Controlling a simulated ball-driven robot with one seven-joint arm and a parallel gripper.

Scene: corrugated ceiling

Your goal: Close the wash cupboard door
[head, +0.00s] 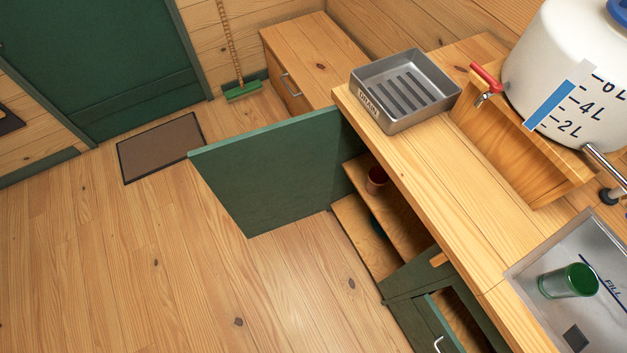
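The wash cupboard door (275,172) is a dark green panel. It stands wide open in the head view, swung out to the left from the cupboard (372,243) under the wooden counter (440,185). Its hinge side meets the cupboard front at the far end, below the drain tray. Wooden shelves show inside the opening, with a reddish-brown cup (376,180) on the upper one. A dark green round thing stands lower, partly hidden by that shelf. My gripper is not in view.
The floor left of the cupboard is clear.

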